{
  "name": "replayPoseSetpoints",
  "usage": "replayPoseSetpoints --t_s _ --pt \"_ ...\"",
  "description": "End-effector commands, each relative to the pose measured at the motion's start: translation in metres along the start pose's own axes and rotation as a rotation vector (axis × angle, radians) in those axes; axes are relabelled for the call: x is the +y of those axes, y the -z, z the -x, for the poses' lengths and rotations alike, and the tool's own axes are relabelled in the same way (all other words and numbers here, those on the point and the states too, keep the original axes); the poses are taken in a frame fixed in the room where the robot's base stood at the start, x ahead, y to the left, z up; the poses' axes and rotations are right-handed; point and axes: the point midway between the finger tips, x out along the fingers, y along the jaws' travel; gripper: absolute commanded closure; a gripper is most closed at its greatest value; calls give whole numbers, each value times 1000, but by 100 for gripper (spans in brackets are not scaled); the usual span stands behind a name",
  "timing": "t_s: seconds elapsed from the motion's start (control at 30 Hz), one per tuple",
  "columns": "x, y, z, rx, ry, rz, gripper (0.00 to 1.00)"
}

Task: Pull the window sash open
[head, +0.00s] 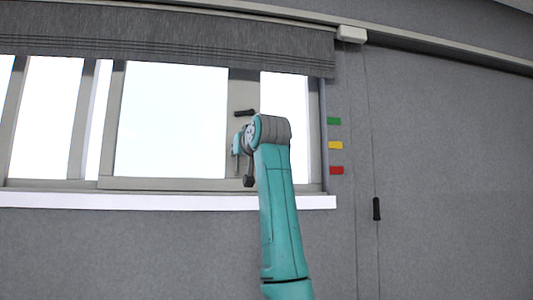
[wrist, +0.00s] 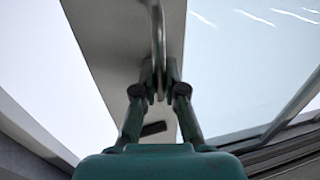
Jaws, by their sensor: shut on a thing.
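The window sash (head: 170,184) is a grey frame around a bright pane, in the middle of the window in the head view. Its right upright shows in the wrist view (wrist: 105,45) as a wide grey band. A curved metal handle (wrist: 159,30) stands out from this upright. My gripper (wrist: 160,82) has its two fingers closed on the handle, one on each side. In the head view my teal arm and wrist hide most of the gripper and the handle. A bright strip (head: 284,95) lies between the upright and the right jamb; I cannot tell whether it is glazed.
A short dark bar (head: 243,113) is on the upright above my wrist. A grey blind (head: 170,40) covers the window's top. A white sill (head: 150,202) runs below. Green (head: 334,121), yellow (head: 336,145) and red (head: 337,170) tags are on the wall at right.

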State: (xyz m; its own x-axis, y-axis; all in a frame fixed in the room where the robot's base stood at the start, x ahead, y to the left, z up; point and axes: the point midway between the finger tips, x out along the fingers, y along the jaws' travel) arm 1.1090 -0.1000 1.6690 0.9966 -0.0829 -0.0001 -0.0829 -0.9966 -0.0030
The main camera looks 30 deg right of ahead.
Motion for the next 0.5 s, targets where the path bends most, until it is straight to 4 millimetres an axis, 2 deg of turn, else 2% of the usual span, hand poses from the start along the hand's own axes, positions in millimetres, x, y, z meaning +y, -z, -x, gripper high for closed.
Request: replayPoseSetpoints --t_s 0.03,0.2,0.5 --pt "-14 0 -2 -1 5 0 100" --pt "-39 0 -8 0 3 -1 100" --pt "-53 0 -11 0 1 0 100"
